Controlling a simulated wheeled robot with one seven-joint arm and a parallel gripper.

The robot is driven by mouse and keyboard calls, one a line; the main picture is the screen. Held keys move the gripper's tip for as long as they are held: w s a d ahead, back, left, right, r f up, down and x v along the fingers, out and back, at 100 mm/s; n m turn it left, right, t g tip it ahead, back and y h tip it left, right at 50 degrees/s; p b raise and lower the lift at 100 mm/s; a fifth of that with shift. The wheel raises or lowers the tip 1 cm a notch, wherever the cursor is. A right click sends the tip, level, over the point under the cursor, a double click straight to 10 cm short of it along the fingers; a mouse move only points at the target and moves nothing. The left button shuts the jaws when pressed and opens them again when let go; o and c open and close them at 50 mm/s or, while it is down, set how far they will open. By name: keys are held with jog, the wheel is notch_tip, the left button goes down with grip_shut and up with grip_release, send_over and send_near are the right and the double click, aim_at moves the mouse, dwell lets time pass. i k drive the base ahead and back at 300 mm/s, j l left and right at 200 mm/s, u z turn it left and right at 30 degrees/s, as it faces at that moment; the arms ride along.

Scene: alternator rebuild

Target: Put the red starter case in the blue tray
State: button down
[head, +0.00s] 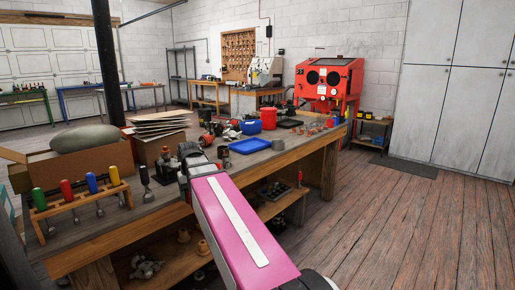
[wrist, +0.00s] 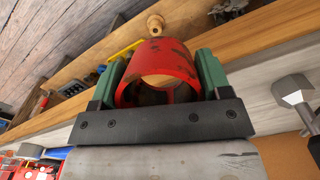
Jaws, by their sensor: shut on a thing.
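The red starter case (wrist: 160,72) is a scuffed, hollow red cylinder in the wrist view. My gripper (wrist: 158,78) is shut on it, with a green finger on each side. The case's opening faces the wrist camera. In the head view my pink arm reaches over the workbench, and I cannot make out the held case there. The blue tray (head: 250,146) lies flat on the bench beyond and to the right of my arm's end. It looks empty in the head view.
A rack of colored-handled tools (head: 79,197) and a cardboard box (head: 75,160) are at the left. Small parts crowd the bench. The wooden floor at right is clear.

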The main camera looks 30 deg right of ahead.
aim_at(250, 147)
jog(key=i+l+z, duration=0.25)
jog(key=l, duration=0.25)
jog(key=i+l+z, duration=0.25)
jog(key=l, duration=0.25)
jog(key=i+l+z, duration=0.25)
jog(key=l, duration=0.2)
